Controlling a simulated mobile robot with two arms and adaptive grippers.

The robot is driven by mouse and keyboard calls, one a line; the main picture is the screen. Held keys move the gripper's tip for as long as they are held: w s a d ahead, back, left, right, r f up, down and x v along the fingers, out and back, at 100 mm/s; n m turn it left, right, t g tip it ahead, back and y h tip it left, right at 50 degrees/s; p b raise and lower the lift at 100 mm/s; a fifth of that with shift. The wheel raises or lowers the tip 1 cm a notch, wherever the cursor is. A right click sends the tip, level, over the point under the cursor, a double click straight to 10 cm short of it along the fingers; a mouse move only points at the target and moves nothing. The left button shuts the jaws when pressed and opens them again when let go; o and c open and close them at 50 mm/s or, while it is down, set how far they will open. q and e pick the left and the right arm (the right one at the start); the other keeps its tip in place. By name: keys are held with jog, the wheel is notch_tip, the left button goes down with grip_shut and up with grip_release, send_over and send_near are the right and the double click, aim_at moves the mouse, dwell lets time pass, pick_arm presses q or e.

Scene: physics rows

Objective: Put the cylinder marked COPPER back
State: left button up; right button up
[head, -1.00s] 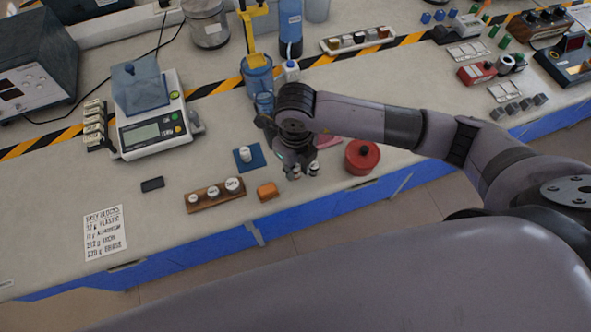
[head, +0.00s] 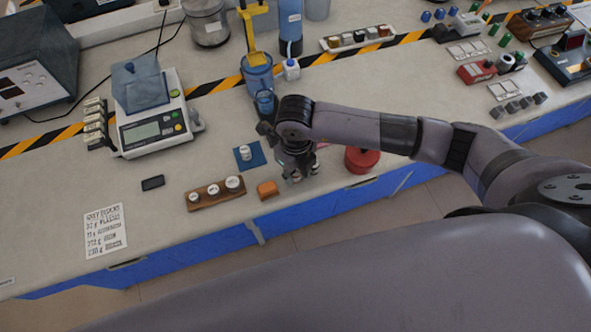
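No label reading COPPER can be made out. A pale rack (head: 330,46) at the back holds several small blocks or cylinders, one of them reddish-brown (head: 383,31). A small white-topped cylinder (head: 245,152) stands on a blue square mat (head: 254,164). My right gripper (head: 299,176) points down low over the bench, right of the mat and left of a red round container (head: 362,160). Its fingers are small and dark here; I cannot tell whether they hold anything. My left gripper is out of view.
A wooden block (head: 210,203) holds several white-topped weights, with an orange block (head: 267,190) beside it. A blue beaker (head: 258,75) and blue bottle (head: 290,28) stand behind my gripper.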

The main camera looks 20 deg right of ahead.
aim_at(296, 173)
jog(key=shift+r, duration=0.4)
notch_tip(296, 173, up, 12)
jog(key=b, duration=0.1)
jog(key=shift+f, duration=0.25)
